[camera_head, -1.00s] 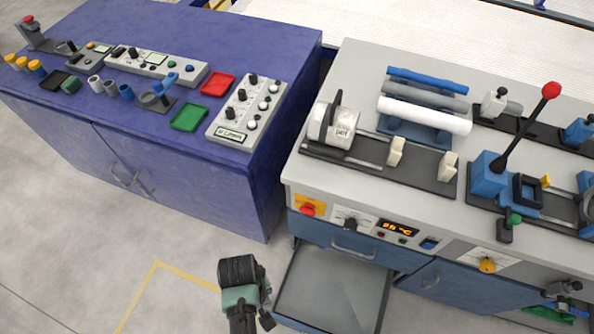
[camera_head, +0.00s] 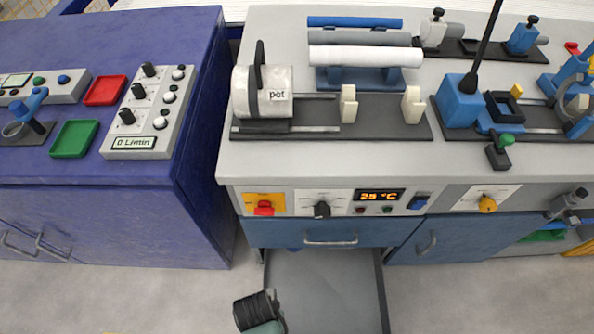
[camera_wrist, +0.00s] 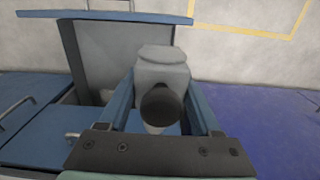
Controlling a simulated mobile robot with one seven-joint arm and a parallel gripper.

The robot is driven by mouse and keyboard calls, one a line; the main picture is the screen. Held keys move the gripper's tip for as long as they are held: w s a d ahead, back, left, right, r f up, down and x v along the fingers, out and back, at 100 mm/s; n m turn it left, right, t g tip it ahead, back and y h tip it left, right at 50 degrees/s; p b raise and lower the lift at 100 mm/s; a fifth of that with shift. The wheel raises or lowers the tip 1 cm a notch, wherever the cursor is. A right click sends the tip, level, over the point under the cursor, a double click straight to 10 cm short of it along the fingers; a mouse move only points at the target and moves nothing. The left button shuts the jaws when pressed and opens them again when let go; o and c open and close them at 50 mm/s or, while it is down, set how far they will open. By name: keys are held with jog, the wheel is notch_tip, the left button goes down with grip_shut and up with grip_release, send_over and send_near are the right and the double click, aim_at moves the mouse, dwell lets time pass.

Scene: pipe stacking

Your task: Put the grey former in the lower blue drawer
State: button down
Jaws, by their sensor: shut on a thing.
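In the wrist view my gripper (camera_wrist: 162,82) is shut on the grey former (camera_wrist: 162,60), a light grey block with a rounded end, held between the two blue fingers. A dark round part covers some of its near side. The former is hidden in the head view, where only a dark part of my arm shows at the bottom edge. The lower blue drawer (camera_head: 325,285) is pulled open below the bench, with a bare grey floor. In the wrist view the open drawer (camera_wrist: 108,50) lies beyond and left of the former, its blue front at the top.
The closed blue drawer front (camera_head: 325,232) sits above the open one. The bench (camera_head: 230,165) carries a pot fixture (camera_head: 270,95), a pipe rack (camera_head: 355,78) and a lever unit (camera_head: 460,100). A blue-purple cabinet (camera_head: 120,215) stands to the left.

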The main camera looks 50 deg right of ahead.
jog(key=s+d+f+m+b, duration=0.1)
jog(key=d+f+m+b, duration=0.25)
jog(key=f+b, duration=0.55)
jog(key=s+d+f+m+b, duration=0.1)
jog(key=d+f+m+b, duration=0.3)
jog(key=f+b, duration=0.5)
jog(key=m+b, duration=1)
jog(key=b, duration=0.8)
send_over(304, 315)
notch_tip(304, 315, down, 15)
notch_tip(304, 315, down, 10)
jog(key=b, duration=0.7)
jog(key=shift+d+f+b, duration=0.1)
jog(key=shift+f+b, duration=0.1)
jog(key=shift+b, duration=0.15)
jog(key=shift+r, duration=0.1)
jog(key=shift+c, duration=0.4)
grip_release()
notch_tip(304, 315, up, 12)
jog(key=p, duration=0.8)
jog(key=shift+p, duration=0.3)
